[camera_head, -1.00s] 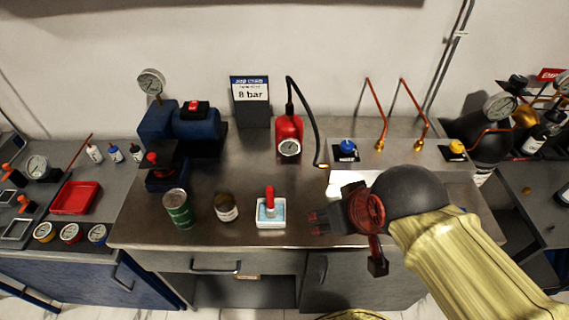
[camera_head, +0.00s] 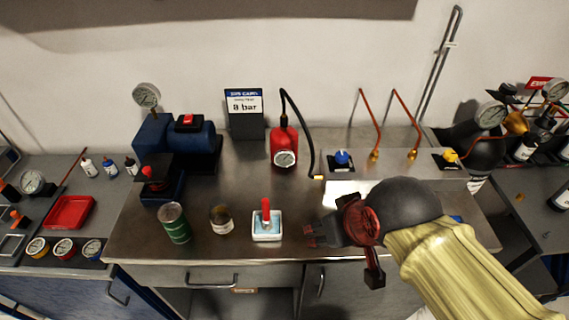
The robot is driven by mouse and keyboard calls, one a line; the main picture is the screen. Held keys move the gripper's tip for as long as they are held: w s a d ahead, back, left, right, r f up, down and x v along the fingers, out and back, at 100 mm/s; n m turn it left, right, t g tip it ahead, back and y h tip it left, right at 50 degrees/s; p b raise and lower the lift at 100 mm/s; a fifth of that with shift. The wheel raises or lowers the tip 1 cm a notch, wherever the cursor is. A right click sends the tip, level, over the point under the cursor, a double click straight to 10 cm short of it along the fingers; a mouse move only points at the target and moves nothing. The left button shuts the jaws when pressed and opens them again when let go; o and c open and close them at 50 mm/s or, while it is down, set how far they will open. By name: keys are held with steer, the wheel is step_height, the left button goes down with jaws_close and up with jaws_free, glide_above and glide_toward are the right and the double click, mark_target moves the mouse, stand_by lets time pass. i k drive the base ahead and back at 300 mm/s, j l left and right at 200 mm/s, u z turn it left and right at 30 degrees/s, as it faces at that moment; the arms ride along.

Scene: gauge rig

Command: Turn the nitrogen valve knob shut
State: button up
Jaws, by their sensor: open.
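Two valve knobs sit on the raised ledge at the back right of the bench. One is blue (camera_head: 342,157) on a dark plate, and one is yellow (camera_head: 450,156) on a dark plate. I cannot read a label that says which is nitrogen. A copper pipe rises from the ledge near each. My gripper (camera_head: 338,250) is open and empty over the front right of the bench. It is apart from both knobs, nearer the blue one, and lower in the picture. My arm covers part of the bench's right side.
A red bottle with a gauge (camera_head: 284,146) and black hose stands left of the blue knob. A white tray with a red-handled tool (camera_head: 267,226), a small can (camera_head: 221,220) and a green can (camera_head: 175,223) stand along the front. A blue pump (camera_head: 194,142) is at the back left.

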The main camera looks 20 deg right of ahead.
mark_target(506, 89)
steer(key=z, duration=1.8)
